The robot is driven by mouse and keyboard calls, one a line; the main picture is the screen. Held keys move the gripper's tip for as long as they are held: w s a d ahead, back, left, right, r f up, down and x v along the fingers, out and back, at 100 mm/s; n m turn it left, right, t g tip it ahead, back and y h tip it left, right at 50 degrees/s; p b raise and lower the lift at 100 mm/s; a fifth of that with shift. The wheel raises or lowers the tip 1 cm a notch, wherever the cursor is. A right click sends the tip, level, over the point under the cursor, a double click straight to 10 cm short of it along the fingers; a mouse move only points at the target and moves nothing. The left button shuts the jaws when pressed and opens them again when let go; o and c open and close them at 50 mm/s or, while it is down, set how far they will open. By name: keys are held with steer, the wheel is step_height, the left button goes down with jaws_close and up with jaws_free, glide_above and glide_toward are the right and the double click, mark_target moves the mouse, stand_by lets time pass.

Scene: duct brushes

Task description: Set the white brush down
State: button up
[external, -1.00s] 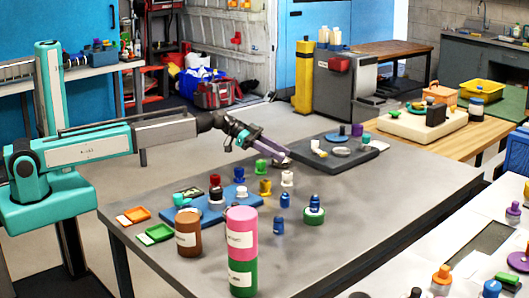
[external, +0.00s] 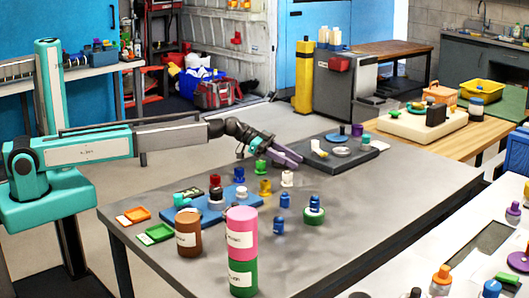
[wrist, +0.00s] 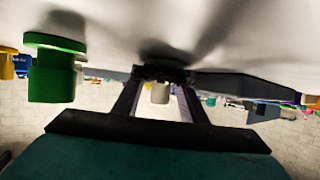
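My gripper (external: 287,153) has purple fingers and hangs over the far side of the grey table, close to the dark grey tray. In the wrist view its two fingers (wrist: 160,88) stand apart. A pale, whitish cylinder (wrist: 160,93) with a dark part at its table-side end shows between them. I cannot tell whether the fingers touch it or it stands beyond them. In the external view the space between the fingertips is hidden. A white brush-like piece (external: 287,178) stands upright on the table just below the gripper in the picture.
A green piece (external: 261,167) and a yellow piece (external: 265,187) stand close by. The dark tray (external: 365,160) holds several small items. Blue pieces (external: 285,200) stand nearer the front. A blue board (external: 212,216) and tall pink-green canister (external: 242,250) are at left. The table's right front is clear.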

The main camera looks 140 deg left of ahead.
steer(key=shift+c, duration=0.3)
jaws_close()
steer(key=shift+r, duration=0.1)
step_height(320, 180, up, 10)
stand_by(0.8)
stand_by(0.5)
